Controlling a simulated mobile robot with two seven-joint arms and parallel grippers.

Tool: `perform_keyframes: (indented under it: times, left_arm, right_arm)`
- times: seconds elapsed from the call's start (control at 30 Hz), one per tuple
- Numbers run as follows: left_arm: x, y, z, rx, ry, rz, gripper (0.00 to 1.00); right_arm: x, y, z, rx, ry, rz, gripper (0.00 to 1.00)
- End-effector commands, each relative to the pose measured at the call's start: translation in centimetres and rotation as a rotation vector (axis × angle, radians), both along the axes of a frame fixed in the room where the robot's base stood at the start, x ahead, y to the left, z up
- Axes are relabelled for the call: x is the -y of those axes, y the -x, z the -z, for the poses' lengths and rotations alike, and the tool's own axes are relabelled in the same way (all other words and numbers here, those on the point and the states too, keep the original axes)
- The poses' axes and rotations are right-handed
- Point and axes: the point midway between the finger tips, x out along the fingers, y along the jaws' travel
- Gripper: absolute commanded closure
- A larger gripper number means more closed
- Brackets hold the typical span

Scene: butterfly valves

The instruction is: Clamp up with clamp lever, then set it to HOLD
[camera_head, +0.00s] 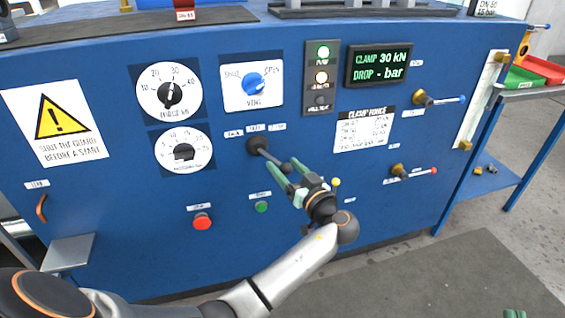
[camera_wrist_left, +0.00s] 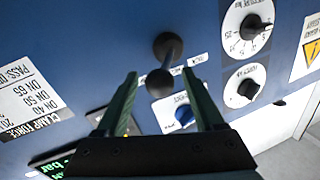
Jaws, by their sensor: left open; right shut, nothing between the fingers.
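The clamp lever (camera_head: 262,149) is a black rod with a round knob on a dark round base, below the blue vent knob. Small labels above it are too small to read surely. It points out from the panel, down and right in the head view. My left gripper (camera_head: 286,177) is open at the knob. In the left wrist view the knob (camera_wrist_left: 159,83) sits between the open green fingers of my left gripper (camera_wrist_left: 163,88), with visible gaps on both sides. The display (camera_head: 379,65) reads CLAMP 30 kN, DROP - bar. My right gripper (camera_head: 514,314) barely shows at the bottom edge, shut.
The vent knob (camera_head: 254,83) and two dials (camera_head: 171,95) sit above and left. A red button (camera_head: 202,221) and a green button (camera_head: 261,207) are below. Two small valve levers (camera_head: 421,98) stick out at the right. The lamp panel (camera_head: 320,77) shows green and pale lamps lit.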

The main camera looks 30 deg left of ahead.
Motion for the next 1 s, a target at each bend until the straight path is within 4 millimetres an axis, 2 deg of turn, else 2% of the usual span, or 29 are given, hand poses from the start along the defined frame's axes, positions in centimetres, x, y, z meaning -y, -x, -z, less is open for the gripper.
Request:
perform_keyframes:
  times: [0.13,0.4,1.0]
  left_arm:
    - [0.14,0.05,0.02,-0.001,0.000,0.000,0.30]
    - [0.15,0.06,0.03,0.000,0.000,0.000,0.30]
    - [0.13,0.05,0.00,0.000,0.000,0.000,0.97]
  right_arm:
    - [0.04,-0.11,0.79,-0.028,0.003,0.003,1.00]
    - [0.02,-0.08,0.77,-0.029,0.002,0.002,1.00]
    - [0.02,-0.01,0.50,-0.021,0.001,0.002,1.00]
